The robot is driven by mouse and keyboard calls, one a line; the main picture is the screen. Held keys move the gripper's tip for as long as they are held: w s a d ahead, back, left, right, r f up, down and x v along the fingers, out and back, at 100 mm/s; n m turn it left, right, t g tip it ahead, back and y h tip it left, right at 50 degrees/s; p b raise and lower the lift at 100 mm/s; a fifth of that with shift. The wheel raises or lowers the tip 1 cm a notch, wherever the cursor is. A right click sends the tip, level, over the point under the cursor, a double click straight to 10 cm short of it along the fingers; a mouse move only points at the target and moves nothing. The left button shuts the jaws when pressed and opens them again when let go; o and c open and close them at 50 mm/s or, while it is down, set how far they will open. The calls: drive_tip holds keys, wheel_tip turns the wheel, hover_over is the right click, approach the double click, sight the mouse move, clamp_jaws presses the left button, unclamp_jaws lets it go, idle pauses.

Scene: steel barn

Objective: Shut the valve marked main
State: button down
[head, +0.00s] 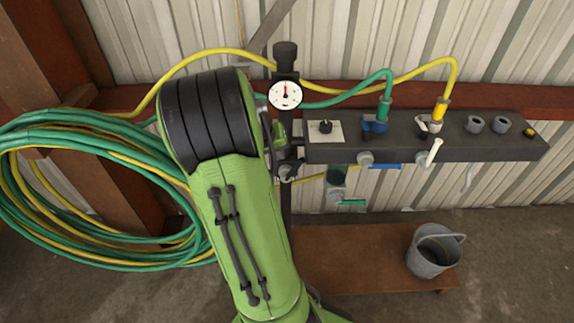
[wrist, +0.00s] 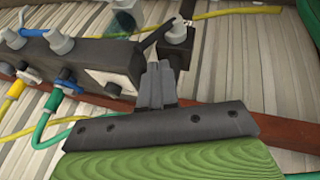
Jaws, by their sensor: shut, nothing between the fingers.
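My gripper (wrist: 157,82) is shut and empty in the wrist view, its fingertips just in front of the dark post (wrist: 177,50). A short black lever (wrist: 157,36) shows at that post, beyond the fingertips; I cannot tell whether they touch. In the head view my green arm mostly hides the gripper. The post carries a round white gauge (head: 285,95). On the dark manifold (head: 455,152) to the right are a blue-handled valve (head: 374,125) with a green hose and a white-handled valve (head: 432,150) with a yellow hose. No marking "main" is readable.
Coiled green and yellow hoses (head: 95,250) hang at the left. A black knob on a pale plate (head: 325,130) sits beside the post. A low brown bench (head: 350,260) stands below with a grey bucket (head: 430,255). A red-brown beam (head: 520,115) runs behind the manifold.

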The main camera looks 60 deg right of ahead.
sight(296, 167)
drive_tip(key=b+x, duration=0.2)
drive_tip(key=x, duration=0.8)
drive_tip(key=shift+b, duration=0.3)
drive_tip(key=shift+s, duration=0.1)
drive_tip(key=shift+s+d+f+m+t+y+b, duration=0.15)
drive_tip(key=shift+s+d+m+t+y+b, duration=0.1)
drive_tip(key=shift+s+t+y+b, duration=0.25)
drive_tip(key=shift+s+d+f+m+t+y+b, duration=0.2)
drive_tip(key=shift+s+t+b, duration=0.2)
drive_tip(key=shift+t, duration=0.3)
drive_tip(key=s+d+f+m+t+y, duration=0.1)
drive_tip(key=s+d+f+t+y, duration=0.1)
drive_tip(key=t, duration=0.5)
drive_tip(key=shift+s+f+y, duration=0.6)
drive_tip(key=shift+s+f, duration=0.5)
drive_tip(key=shift+s+f+m, duration=0.1)
drive_tip(key=shift+f+m, duration=0.05)
drive_tip(key=shift+m, duration=0.1)
